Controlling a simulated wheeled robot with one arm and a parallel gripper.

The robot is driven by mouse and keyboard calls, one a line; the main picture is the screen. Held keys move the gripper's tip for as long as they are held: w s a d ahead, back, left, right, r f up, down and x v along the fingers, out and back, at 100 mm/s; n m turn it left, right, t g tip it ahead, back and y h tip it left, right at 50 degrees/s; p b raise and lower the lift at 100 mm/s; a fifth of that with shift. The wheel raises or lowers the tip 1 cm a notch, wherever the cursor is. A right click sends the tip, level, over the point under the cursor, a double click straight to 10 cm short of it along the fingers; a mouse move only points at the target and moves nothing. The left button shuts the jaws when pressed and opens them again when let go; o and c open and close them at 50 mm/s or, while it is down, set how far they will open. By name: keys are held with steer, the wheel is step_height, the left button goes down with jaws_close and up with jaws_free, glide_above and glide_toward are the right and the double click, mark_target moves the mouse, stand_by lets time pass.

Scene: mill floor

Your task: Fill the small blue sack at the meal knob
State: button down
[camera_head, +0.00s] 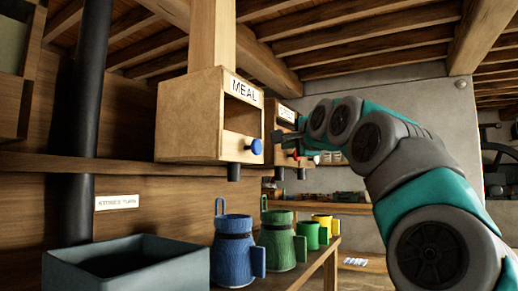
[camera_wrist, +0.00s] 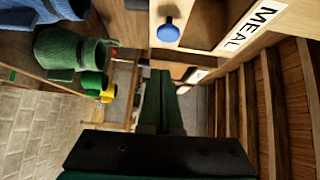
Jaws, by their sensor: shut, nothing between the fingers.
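The MEAL box (camera_head: 205,120) hangs at the centre of the head view, with a blue knob (camera_head: 255,146) on its front and a dark spout (camera_head: 233,173) below. The knob also shows in the wrist view (camera_wrist: 168,30). A blue sack (camera_head: 231,255) with a side handle and a top loop stands on the bench below the spout; I see no other blue sack to compare its size. My gripper (camera_head: 286,137) is shut and empty, to the right of the knob and apart from it. In the wrist view its fingers (camera_wrist: 160,75) lie together.
A large green sack (camera_head: 280,245), a small green one (camera_head: 308,232) and a yellow one (camera_head: 325,222) stand right of the blue sack. A grey bin (camera_head: 170,273) is at the front left. A second box (camera_head: 278,122) with a red knob hangs behind the MEAL box.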

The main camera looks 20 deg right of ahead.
steer(key=shift+s+d+r+m, duration=0.2)
steer(key=shift+d+r+m, duration=0.2)
steer(key=shift+r, duration=0.05)
steer(key=p, duration=0.4)
glide_toward(260, 148)
steer(key=w+d, duration=0.3)
steer(key=shift+w+a, duration=0.55)
steer(key=shift+w, duration=0.2)
steer(key=shift+w+a, duration=0.6)
steer(key=shift+w, duration=0.1)
